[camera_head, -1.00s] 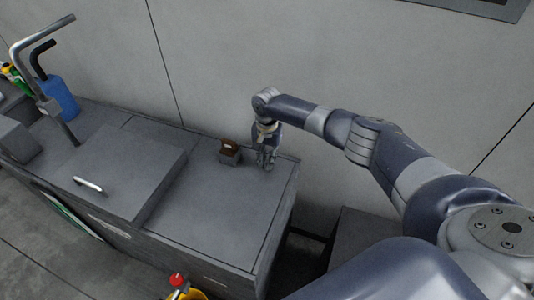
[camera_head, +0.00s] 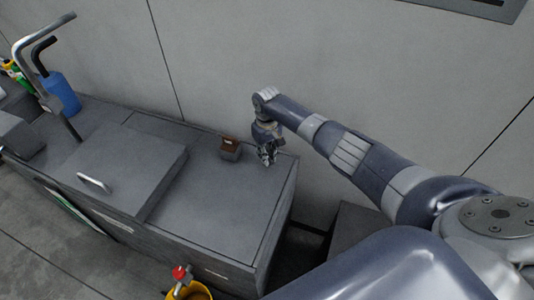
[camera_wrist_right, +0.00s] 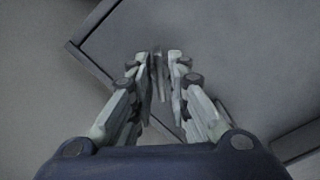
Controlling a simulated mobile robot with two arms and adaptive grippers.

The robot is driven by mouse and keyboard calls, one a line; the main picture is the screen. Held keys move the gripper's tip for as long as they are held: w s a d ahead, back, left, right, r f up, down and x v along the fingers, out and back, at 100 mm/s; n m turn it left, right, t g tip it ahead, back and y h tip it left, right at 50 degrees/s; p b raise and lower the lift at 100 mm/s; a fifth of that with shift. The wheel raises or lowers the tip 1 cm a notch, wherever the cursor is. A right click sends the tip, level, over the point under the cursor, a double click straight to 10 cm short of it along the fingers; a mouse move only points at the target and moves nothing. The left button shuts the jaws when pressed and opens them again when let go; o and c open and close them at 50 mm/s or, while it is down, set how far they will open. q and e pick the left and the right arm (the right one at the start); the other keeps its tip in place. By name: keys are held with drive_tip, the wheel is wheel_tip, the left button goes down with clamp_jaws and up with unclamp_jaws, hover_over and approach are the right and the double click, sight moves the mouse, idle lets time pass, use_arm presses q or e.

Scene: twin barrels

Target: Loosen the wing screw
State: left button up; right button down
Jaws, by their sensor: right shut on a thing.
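My right gripper (camera_head: 268,157) points down at the right back corner of the grey counter (camera_head: 205,205). In the right wrist view its fingers (camera_wrist_right: 159,62) are close together around a thin grey upright piece (camera_wrist_right: 158,80), which seems to be the wing screw. The fingers hide most of it, and its wings cannot be made out. My left gripper is not in view.
A small block with a brown top (camera_head: 230,148) stands just left of the gripper. A raised grey lid with a handle (camera_head: 94,183) is further left, near a bent pipe (camera_head: 45,75) and a blue container (camera_head: 62,95). A yellow bucket (camera_head: 198,292) is at the front.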

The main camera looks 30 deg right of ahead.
drive_tip(key=n, duration=1.2)
drive_tip(key=shift+n+b, duration=0.4)
drive_tip(key=n+b, duration=0.1)
drive_tip(key=n, duration=0.5)
drive_tip(key=n+b, duration=0.1)
drive_tip(key=n, duration=0.5)
drive_tip(key=shift+s, duration=0.1)
drive_tip(key=shift+n, duration=0.3)
drive_tip(key=c, duration=1.8)
unclamp_jaws()
drive_tip(key=shift+o, duration=0.2)
drive_tip(key=shift+r, duration=0.35)
wheel_tip(320, 180, up, 11)
